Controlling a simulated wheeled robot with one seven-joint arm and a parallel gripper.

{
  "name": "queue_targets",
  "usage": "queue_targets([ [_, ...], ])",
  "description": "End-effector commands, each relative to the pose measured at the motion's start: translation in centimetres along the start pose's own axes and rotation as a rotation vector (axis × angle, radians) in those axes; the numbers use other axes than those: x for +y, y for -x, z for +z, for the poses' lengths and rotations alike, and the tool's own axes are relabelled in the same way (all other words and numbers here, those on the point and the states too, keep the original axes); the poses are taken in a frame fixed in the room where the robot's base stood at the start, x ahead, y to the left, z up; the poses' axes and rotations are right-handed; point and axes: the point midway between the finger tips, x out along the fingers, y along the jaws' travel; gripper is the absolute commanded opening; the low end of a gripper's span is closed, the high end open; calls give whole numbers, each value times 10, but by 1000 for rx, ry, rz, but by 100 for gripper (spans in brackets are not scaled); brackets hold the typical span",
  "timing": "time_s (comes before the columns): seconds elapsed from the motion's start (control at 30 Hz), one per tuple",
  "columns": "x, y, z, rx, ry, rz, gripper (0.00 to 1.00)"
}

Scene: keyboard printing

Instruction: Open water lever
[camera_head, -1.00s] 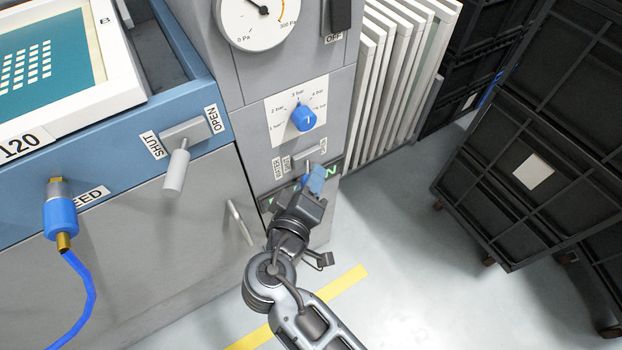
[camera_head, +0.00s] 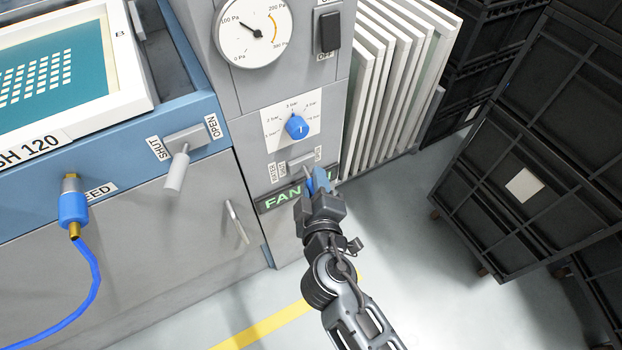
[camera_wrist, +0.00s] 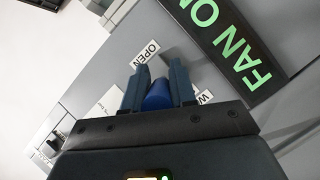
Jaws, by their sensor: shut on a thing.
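The water lever's grey mount (camera_head: 300,161) is on the grey panel column, below the blue knob. WATER and SHUT labels are left of it and an OPEN label (camera_head: 318,154) is right of it. My gripper (camera_head: 318,181) is at the lever, on the OPEN side. In the wrist view the lever's blue handle (camera_wrist: 158,95) sits between the two fingers of my gripper (camera_wrist: 157,86), which are shut on it. The OPEN label (camera_wrist: 147,52) shows just beyond the fingertips. My gripper hides most of the handle in the head view.
A lit FAN ON sign (camera_head: 283,199) is just below, partly covered by my gripper. A separate grey lever (camera_head: 177,170) is on the blue press at left. A blue pressure knob (camera_head: 297,127) is above. White screens (camera_head: 385,75) and black crates (camera_head: 520,160) stand right.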

Motion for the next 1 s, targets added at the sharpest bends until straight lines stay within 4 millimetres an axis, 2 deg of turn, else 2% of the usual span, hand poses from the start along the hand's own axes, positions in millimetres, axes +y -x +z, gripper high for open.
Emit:
queue_targets([
  [0.03,5,1,0,19,6,-17,0],
  [0.4,7,-2,3,144,38,-92,0],
  [1.0,6,-5,6,227,58,-143,0],
])
